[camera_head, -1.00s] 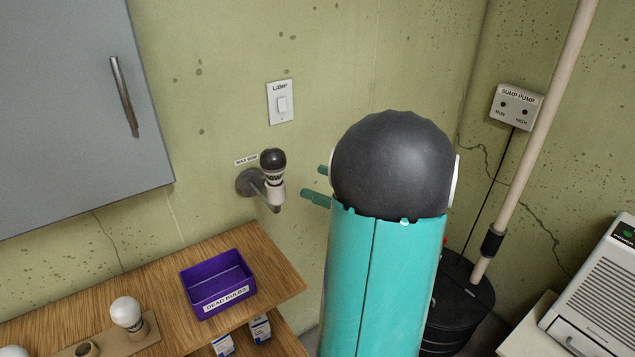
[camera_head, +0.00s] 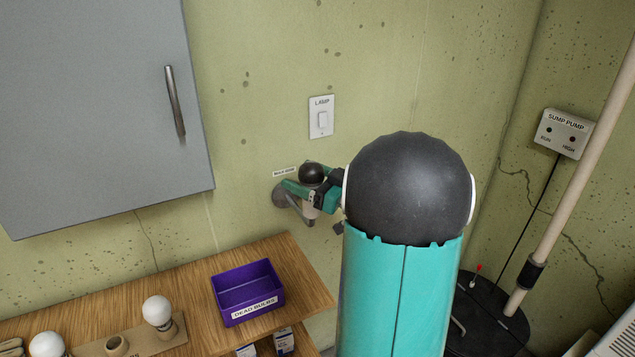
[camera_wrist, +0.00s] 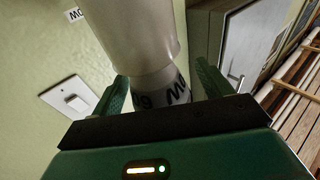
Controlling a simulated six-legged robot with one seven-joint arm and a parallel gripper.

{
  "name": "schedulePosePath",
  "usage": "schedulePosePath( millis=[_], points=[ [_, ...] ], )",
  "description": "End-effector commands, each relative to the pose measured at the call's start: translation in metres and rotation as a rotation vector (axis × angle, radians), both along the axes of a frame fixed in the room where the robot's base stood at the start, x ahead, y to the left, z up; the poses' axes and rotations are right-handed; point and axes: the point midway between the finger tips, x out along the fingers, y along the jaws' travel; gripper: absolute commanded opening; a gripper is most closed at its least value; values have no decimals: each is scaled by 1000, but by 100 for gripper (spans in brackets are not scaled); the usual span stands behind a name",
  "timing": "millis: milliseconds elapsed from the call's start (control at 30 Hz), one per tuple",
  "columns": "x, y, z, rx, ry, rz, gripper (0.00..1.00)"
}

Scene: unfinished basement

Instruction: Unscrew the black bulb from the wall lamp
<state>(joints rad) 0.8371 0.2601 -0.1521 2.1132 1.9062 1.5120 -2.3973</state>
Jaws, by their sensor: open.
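The black bulb (camera_head: 313,172) sits upright in the wall lamp (camera_head: 281,196), which sticks out from the green wall. My gripper (camera_head: 309,190) is at the lamp, its green fingers open on either side of the bulb's lower part. In the wrist view, my gripper (camera_wrist: 163,82) has one finger on each side of the bulb's pale printed collar (camera_wrist: 162,91). The lamp's white socket (camera_wrist: 130,35) fills the upper middle there. I cannot tell whether either finger touches the collar. The bulb's black dome is hidden in the wrist view.
A purple dead-bulbs bin (camera_head: 247,293) stands on the wooden shelf (camera_head: 295,265) below the lamp. A white bulb (camera_head: 157,311) stands in a holder to its left. The lamp switch (camera_head: 321,118) is above on the wall. A grey cabinet (camera_head: 95,110) hangs at upper left.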

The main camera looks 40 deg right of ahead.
Motion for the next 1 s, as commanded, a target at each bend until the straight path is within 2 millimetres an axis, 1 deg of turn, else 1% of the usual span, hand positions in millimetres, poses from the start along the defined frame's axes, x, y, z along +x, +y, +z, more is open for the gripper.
schedulePosePath(
  millis=[267,300,467,500,700,767,900,1000],
  points=[
    [1,0,0,1,1,0,78],
    [1,0,0,1,1,0,70],
    [1,0,0,1,1,0,39],
    [1,0,0,1,1,0,31],
    [1,0,0,0,0,24,30],
    [1,0,-1,1,1,79,30],
    [0,3,-1,1,2,246,30],
    [-1,4,-1,1,2,300,30]
  ],
)
